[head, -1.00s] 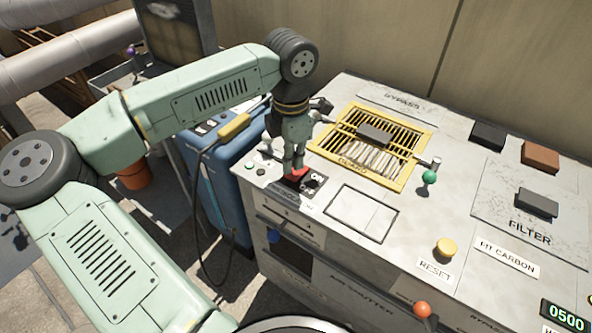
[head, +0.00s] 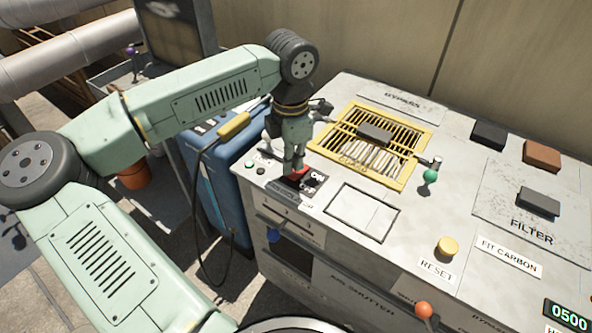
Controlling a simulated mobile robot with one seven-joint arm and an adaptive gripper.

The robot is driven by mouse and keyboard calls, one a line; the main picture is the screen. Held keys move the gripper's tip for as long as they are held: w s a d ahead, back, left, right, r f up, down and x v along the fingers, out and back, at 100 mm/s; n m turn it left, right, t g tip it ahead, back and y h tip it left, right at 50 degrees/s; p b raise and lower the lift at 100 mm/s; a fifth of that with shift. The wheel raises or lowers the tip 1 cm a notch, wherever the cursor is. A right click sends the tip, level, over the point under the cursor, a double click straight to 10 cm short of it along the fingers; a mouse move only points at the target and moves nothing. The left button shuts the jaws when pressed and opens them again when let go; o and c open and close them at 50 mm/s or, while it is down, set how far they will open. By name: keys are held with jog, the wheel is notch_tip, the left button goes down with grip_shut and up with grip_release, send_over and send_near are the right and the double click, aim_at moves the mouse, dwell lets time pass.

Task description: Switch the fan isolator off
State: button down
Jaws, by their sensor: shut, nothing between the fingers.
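The fan isolator, a red switch (head: 298,173) on a dark plate (head: 313,187), sits at the near left corner of the grey cabinet top. White lettering on the plate shows beside the red part, too small to read surely. My gripper (head: 294,172) points down with its fingers shut, at or touching the red switch. The fingers hide part of the switch, so I cannot tell its exact position.
A yellow guard grille (head: 372,145) with a dark handle lies behind on the cabinet. A green knob (head: 430,175), a yellow RESET button (head: 447,247) and an orange knob (head: 424,309) stand to the right. A blue unit (head: 215,185) stands left.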

jog(key=shift+f+b, duration=0.85)
jog(key=shift+f, duration=0.05)
dwell(0.4)
jog(key=shift+r+p, duration=1.75)
jog(key=shift+r, duration=1.75)
